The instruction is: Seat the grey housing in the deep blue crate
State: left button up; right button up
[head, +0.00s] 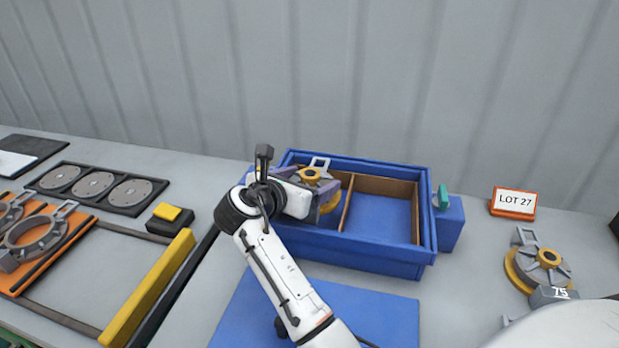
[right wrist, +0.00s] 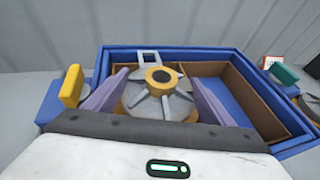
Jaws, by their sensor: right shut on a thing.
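The deep blue crate (head: 390,258) stands at the back of the table with brown dividers. Its right compartment (head: 380,215) is empty. The grey housing (right wrist: 165,101), with a yellow hub ring and a square loop at its far side, is at the crate's left compartment; it also shows in the head view (head: 316,174). My right gripper (head: 312,196) is shut on the housing, with purple fingers on either side of it in the right wrist view. I cannot tell whether the housing touches the compartment floor; my gripper hides its underside. My left gripper is not in view.
A yellow block (right wrist: 72,86) and a teal piece (head: 442,197) flank the crate. Right are a LOT 27 sign (head: 513,203) and another grey and yellow housing (head: 540,268). Left are an orange tray (head: 40,256), a dark disc tray (head: 98,188) and a yellow bar (head: 150,290).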

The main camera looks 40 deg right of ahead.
jog(key=shift+f, duration=1)
jog(key=o, duration=1.4)
jog(key=shift+o, duration=0.6)
jog(key=shift+f, duration=0.2)
jog(key=shift+a, duration=0.15)
jog(key=shift+s+a+r, duration=0.1)
jog(key=shift+a, duration=0.2)
jog(key=v, duration=0.6)
jog(key=shift+s+a+r, duration=0.2)
jog(key=shift+a+r, duration=0.05)
jog(key=shift+r, duration=0.1)
